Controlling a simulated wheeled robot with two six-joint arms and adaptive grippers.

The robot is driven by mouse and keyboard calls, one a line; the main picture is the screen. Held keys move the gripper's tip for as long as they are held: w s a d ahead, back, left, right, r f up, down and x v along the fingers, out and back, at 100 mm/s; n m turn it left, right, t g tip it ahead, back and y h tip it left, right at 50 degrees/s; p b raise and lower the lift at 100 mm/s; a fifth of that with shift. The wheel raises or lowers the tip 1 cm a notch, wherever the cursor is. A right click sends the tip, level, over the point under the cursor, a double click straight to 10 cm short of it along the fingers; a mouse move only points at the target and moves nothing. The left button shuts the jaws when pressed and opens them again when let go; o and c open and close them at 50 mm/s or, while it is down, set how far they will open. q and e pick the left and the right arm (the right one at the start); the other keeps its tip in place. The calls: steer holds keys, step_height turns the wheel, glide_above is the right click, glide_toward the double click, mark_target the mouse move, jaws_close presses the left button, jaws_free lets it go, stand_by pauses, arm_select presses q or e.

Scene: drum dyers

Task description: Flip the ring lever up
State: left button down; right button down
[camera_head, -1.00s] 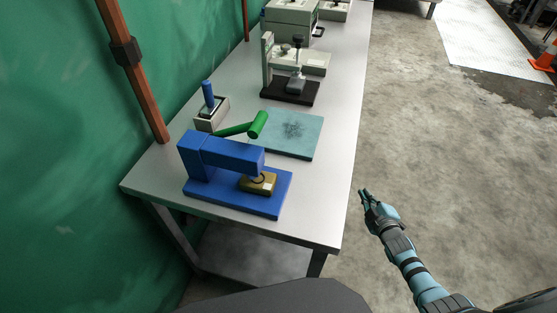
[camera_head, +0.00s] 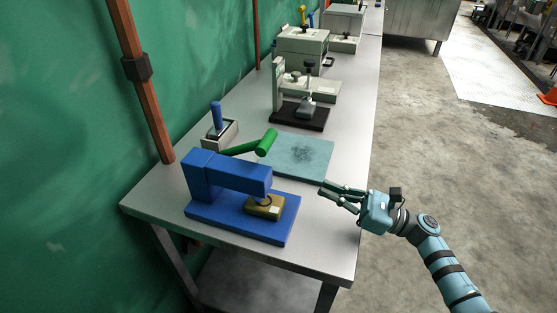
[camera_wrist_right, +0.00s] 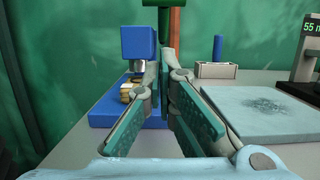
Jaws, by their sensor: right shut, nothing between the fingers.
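No part is clearly marked as the ring lever; I cannot tell which it is. A blue upright handle (camera_head: 215,113) stands in a small pale box (camera_head: 228,133) at the table's wall side; the handle also shows in the right wrist view (camera_wrist_right: 218,48). A blue press (camera_head: 228,175) stands at the near end, with a brass block (camera_head: 264,207) under its arm. A green mallet-shaped piece (camera_head: 266,143) sticks up behind the press. My right gripper (camera_head: 323,189) is shut and empty, right of the press, apart from it. My left gripper is out of view.
A teal mat (camera_head: 305,158) lies flat behind the press. A black-based stand (camera_head: 300,118) and grey boxes (camera_head: 302,45) stand farther back. The green wall (camera_head: 60,120) and a brown post (camera_head: 145,100) border the left. The table's right front strip is clear.

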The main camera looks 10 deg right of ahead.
steer(key=p+x, duration=0.1)
steer(key=x, duration=0.4)
steer(key=p+x, duration=0.2)
steer(key=x, duration=0.3)
steer(key=shift+d+r, duration=0.1)
steer(key=shift+r, duration=0.1)
steer(key=a+r+p, duration=0.1)
steer(key=w+a+r+p, duration=0.1)
steer(key=r, duration=0.1)
steer(key=shift+w, duration=0.15)
